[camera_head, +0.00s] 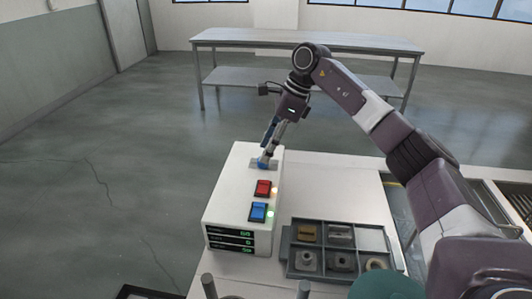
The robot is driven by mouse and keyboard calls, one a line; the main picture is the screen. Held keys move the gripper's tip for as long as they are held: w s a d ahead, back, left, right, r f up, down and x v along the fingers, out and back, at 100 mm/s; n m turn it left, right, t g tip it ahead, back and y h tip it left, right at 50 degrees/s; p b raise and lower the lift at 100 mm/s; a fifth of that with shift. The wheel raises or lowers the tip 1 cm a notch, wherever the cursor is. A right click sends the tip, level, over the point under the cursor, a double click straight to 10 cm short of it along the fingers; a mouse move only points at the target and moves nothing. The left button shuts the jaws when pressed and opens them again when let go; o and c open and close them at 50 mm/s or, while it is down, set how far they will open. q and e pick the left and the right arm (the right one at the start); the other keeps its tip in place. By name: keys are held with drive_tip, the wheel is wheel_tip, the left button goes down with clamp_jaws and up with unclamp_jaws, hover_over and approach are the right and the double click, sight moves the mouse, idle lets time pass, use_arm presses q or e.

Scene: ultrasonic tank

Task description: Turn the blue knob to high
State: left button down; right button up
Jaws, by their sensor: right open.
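A white control box (228,192) stands on the white worktop. The blue knob (263,163) is at the far end of its top. My right gripper (266,156) reaches down to the knob from above, its fingers at or around it. Its jaws are open. I cannot tell whether the fingers touch the knob, which they partly cover. The knob's pointer and markings are too small to read. My left gripper is not in view.
A red switch (263,188) and a blue switch (258,212) sit nearer on the box top, each beside a small light. Displays (230,240) are on its front. A grey divided tray (288,262) with several metal parts lies to the right. A steel table (310,42) stands behind.

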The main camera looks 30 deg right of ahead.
drive_tip(key=x, duration=0.3)
drive_tip(key=shift+s+d+f, duration=0.15)
drive_tip(key=shift+d, duration=0.15)
drive_tip(key=shift+c, duration=1.6)
clamp_jaws()
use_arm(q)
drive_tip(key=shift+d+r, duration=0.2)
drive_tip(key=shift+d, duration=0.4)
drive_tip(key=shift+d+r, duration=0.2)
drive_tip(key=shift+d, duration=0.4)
